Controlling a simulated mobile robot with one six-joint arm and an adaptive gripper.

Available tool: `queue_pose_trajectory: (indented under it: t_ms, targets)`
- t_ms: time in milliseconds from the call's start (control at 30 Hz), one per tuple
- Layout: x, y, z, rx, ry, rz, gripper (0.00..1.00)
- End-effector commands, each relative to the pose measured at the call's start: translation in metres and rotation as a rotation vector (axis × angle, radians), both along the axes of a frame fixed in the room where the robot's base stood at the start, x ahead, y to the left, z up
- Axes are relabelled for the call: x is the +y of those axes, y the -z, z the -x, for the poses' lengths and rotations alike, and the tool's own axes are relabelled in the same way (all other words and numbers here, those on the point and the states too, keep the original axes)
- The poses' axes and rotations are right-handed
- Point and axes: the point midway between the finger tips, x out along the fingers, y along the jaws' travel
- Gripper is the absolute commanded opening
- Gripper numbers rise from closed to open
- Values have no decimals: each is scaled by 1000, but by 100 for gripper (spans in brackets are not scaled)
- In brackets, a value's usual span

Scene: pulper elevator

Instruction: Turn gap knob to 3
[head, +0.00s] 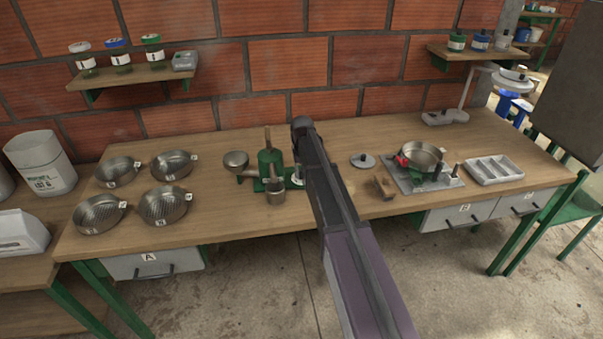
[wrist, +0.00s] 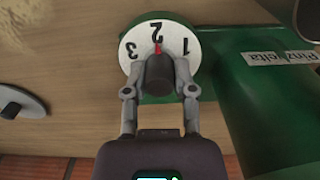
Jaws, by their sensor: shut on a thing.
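The gap knob (wrist: 160,72) is a dark cylinder on a white dial (wrist: 182,62) marked 1, 2 and 3, seen upside down in the wrist view. A red pointer on the knob lines up with the 2. My gripper (wrist: 160,90) is shut on the knob, one finger on each side. The dial is on the green pulper (wrist: 255,90). In the head view the pulper (head: 268,165) stands mid-table, with the dial's white edge (head: 298,176) just left of my arm. My arm hides the knob and my gripper there.
Four metal bowls, one of them a front bowl (head: 164,206), stand left on the wooden table (head: 235,220). A round grey lid (head: 362,160), a metal plate with a pan (head: 425,156) and a divided tray (head: 494,169) lie right. A brick wall stands behind.

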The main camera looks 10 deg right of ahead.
Motion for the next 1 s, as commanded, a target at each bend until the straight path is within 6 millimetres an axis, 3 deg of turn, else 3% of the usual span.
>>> queue_pose_trajectory:
  t_ms: [1000]
  targets:
    - [1,0,2,2,-905,-1,0]
